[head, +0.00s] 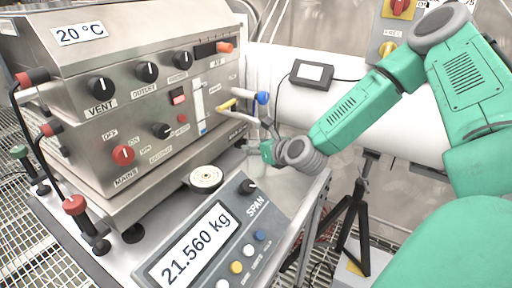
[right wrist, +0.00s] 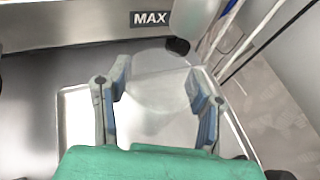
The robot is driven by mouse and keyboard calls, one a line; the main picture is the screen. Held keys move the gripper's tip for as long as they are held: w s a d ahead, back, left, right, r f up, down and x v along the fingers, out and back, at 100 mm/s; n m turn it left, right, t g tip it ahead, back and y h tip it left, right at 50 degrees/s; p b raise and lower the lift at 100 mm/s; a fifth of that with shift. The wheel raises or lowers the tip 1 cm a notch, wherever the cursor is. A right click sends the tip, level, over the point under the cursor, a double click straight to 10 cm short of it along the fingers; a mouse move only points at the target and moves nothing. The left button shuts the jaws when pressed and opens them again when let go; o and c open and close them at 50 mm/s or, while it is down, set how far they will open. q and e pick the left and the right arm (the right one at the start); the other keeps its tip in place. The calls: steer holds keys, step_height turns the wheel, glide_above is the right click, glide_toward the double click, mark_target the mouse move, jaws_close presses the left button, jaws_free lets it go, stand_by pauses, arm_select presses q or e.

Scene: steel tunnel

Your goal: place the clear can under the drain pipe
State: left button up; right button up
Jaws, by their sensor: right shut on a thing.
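The clear can (right wrist: 160,90) is see-through and stands between the two fingers of my right gripper (right wrist: 160,75) in the right wrist view. The fingers are shut on its sides. In the head view my right gripper (head: 266,150) is beside the steel machine's right end, and the can (head: 256,162) shows only faintly there. A short pale pipe (head: 240,116) comes out of the machine near a yellow handle, above and left of the gripper. Whether the can is directly under it I cannot tell. My left gripper is out of view.
The steel machine (head: 130,110) with knobs fills the left. A blue knob (head: 263,98) is close above my right gripper. A black tripod (head: 355,215) stands right.

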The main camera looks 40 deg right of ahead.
steer(key=shift+s+d+f, duration=0.1)
steer(key=o, duration=1.3)
steer(key=shift+c, duration=0.2)
steer(key=shift+s+r, duration=0.15)
steer(key=shift+r, duration=0.05)
steer(key=p+v, duration=0.4)
steer(key=v, duration=0.7)
steer(key=shift+s, duration=0.3)
steer(key=shift+r, duration=0.1)
